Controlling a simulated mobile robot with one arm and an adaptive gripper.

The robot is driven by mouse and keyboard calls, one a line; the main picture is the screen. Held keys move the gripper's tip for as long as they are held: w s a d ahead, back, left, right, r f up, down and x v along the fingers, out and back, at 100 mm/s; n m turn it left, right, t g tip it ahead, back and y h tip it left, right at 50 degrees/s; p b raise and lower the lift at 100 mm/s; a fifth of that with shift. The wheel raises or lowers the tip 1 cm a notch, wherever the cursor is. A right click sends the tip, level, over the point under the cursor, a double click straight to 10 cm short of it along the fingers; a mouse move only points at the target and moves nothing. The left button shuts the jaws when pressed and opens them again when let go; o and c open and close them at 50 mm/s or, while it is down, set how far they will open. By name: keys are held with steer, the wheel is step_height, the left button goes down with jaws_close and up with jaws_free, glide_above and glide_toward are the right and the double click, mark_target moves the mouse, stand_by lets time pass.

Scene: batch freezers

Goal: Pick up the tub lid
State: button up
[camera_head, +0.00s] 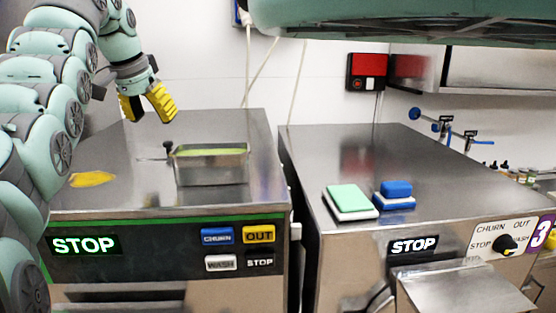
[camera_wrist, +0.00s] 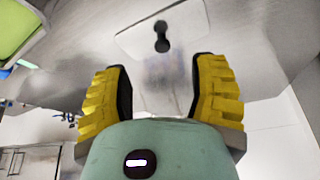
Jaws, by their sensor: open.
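The tub lid (camera_wrist: 190,30) is a flat, pale metal plate with a black knob on top. In the wrist view it lies beyond my fingertips, with the knob roughly in line with the gap between them. In the head view the lid's knob (camera_head: 168,147) stands up beside the tub, and the plate blends into the steel top. The metal tub (camera_head: 211,170) holds something green and also shows at the wrist view's upper left. My gripper (camera_head: 147,106), with yellow fingers, is open and empty above the left freezer, up and left of the knob. It also shows in the wrist view (camera_wrist: 162,80).
The left freezer top (camera_head: 120,138) has a yellow patch (camera_head: 92,179) near its front left. On the right freezer (camera_head: 330,160) sit a green-topped block (camera_head: 348,198) and a blue-topped block (camera_head: 396,190). A narrow gap separates the freezers. A red wall box (camera_head: 368,66) hangs behind.

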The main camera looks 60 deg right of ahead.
mark_target(167, 142)
steer(key=shift+x, duration=0.85)
steer(key=shift+d+r+p, duration=0.15)
steer(key=shift+p, duration=0.35)
steer(key=shift+w+d+f+p, duration=0.15)
steer(key=shift+d+f+p, duration=0.1)
steer(key=shift+f+p, duration=0.85)
steer(key=shift+f, duration=0.05)
steer(key=shift+w+d+f+p, duration=0.1)
steer(key=shift+d+f+p, duration=0.15)
steer(key=shift+p, duration=0.65)
steer(key=shift+w+d+f+p, duration=0.1)
steer(key=shift+d+f+p, duration=0.4)
steer(key=shift+p, duration=0.7)
steer(key=shift+p+x, duration=1.15)
steer(key=shift+x, duration=0.5)
steer(key=shift+a, duration=0.1)
steer(key=shift+w, duration=0.1)
jaws_close()
